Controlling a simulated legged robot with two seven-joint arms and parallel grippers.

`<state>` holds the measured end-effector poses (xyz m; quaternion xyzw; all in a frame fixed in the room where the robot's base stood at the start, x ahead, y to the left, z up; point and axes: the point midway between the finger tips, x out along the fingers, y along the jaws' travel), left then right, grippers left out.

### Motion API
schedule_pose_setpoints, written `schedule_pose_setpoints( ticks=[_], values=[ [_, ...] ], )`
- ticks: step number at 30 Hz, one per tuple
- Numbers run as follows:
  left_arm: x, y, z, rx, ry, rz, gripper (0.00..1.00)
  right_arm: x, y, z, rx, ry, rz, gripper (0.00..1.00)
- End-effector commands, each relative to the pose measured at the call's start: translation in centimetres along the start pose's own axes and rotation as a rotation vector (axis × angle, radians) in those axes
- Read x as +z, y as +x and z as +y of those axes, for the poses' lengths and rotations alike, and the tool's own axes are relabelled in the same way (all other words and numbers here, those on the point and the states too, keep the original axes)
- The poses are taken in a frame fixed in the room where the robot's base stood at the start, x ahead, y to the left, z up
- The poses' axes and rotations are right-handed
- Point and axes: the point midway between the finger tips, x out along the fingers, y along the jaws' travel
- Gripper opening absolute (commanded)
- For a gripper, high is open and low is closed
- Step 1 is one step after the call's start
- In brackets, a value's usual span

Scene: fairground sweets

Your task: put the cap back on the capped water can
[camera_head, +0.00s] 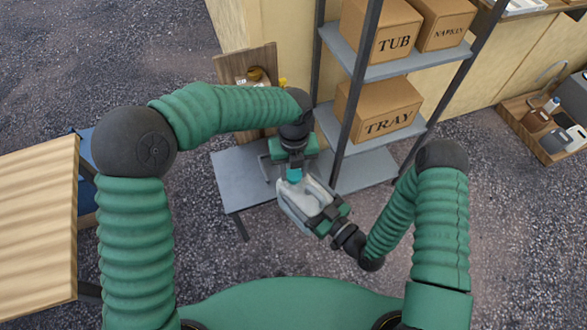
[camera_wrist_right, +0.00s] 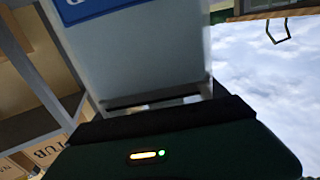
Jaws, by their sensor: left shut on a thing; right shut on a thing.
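The water can (camera_head: 292,208) is pale grey and hangs tilted in front of my body in the head view. My right gripper (camera_head: 323,215) is shut on it from the lower right. In the right wrist view the can's pale wall (camera_wrist_right: 140,60) fills the middle, with part of a blue label at the top. My left gripper (camera_head: 293,162) points down, shut on the teal cap (camera_head: 294,175) at the upper end of the can. The cap appears to be at or just above the can's mouth. The mouth is hidden, so I cannot tell whether they touch.
A small grey table (camera_head: 240,182) stands behind the can, with a wooden board (camera_head: 262,60) at its back. A metal shelf (camera_head: 365,175) with cardboard boxes stands close behind on the right. A wooden counter (camera_head: 40,220) is at left. A wooden crate (camera_head: 550,155) is far right.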

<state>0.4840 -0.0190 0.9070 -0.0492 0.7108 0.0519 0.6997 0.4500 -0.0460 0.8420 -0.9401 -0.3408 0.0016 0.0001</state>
Motion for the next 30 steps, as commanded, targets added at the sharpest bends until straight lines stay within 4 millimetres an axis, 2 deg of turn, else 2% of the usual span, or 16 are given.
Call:
schedule_pose_setpoints(
  ticks=[1,6,9,14,15,20,30],
  values=[
    [0.5,-0.1,0.0,-0.005,0.164,-0.010,0.01,-0.2,0.0,-0.3,-0.008,0.003,0.006,0.00],
    [0.3,0.0,-0.1,-0.001,0.799,-0.009,0.01,-0.2,0.0,-0.4,-0.009,0.004,0.006,0.00],
    [-0.7,0.9,-0.2,-0.004,1.040,0.027,0.02,-0.2,0.0,-0.4,-0.010,0.003,0.006,0.00],
    [-0.8,0.8,-0.3,0.008,1.057,0.025,0.01,-0.4,0.1,-0.3,-0.009,0.002,0.012,0.00],
    [-0.9,0.8,-0.3,0.007,1.057,0.027,0.42,-0.5,0.1,-0.3,-0.009,0.002,0.014,0.00],
    [-1.0,0.8,-0.4,0.007,1.057,0.029,0.63,-0.5,0.1,-0.3,-0.007,0.001,0.014,0.00],
    [-1.1,0.8,-0.4,0.007,1.058,0.032,0.64,-0.4,0.2,-0.2,-0.004,0.001,0.013,0.00]
  ],
)
